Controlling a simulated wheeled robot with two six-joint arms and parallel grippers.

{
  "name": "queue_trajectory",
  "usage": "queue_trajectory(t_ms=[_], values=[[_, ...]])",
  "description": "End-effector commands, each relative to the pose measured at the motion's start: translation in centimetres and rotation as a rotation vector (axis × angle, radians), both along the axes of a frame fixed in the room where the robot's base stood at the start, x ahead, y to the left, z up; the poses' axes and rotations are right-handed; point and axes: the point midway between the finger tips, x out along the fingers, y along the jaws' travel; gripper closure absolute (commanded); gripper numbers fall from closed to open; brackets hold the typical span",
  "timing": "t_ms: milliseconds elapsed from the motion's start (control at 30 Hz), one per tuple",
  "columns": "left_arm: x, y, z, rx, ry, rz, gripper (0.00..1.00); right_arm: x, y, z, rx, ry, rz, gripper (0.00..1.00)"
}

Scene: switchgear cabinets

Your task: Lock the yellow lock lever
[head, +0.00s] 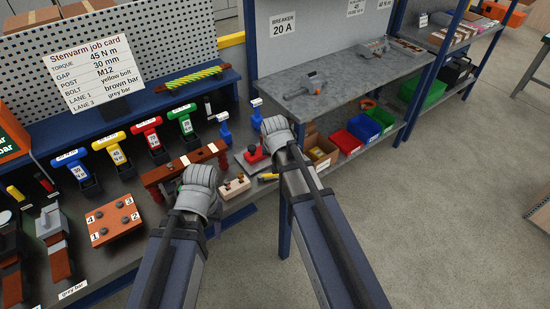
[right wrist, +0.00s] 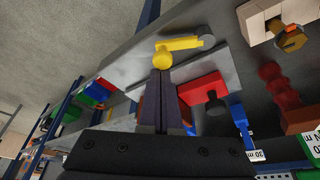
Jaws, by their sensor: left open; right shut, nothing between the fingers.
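The yellow lock lever (right wrist: 177,49) lies on the bench top in the right wrist view, with a rounded knob at one end and a grey piece at the other. It shows small beside my right arm in the head view (head: 268,177). My right gripper (right wrist: 161,75) is shut and empty, its fingertips close to the knob end; I cannot tell whether they touch it. In the head view its fingers are hidden by the arm. My left gripper (head: 199,190) is over the bench near the brown bar stand, open, with its fingers mostly hidden.
A red block (right wrist: 203,90) on a grey plate sits beside the lever. A cream block with bolts (head: 234,187) is close by. Several T-handled drivers (head: 147,127) stand along the back left. A job card (head: 95,74) stands behind them. A shelf (head: 335,88) and colored bins (head: 364,127) are to the right.

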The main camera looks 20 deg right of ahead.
Motion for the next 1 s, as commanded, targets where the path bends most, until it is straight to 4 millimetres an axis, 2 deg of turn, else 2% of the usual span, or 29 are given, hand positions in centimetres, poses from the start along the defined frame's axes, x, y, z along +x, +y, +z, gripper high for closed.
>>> queue_trajectory(t_ms=[300, 600, 1000], values=[[0.0, 0.0, 0.0, 0.000, 0.000, 0.000, 0.50, -1.7, 0.2, 0.0, 0.000, 0.002, -0.272, 1.00], [0.0, 0.0, 0.0, 0.000, 0.000, 0.000, 0.50, -2.8, 0.4, 0.0, 0.002, 0.001, -0.269, 1.00], [0.0, 0.0, 0.0, 0.000, 0.000, 0.000, 0.50, -3.2, 0.6, 0.0, 0.002, 0.001, -0.268, 1.00]])
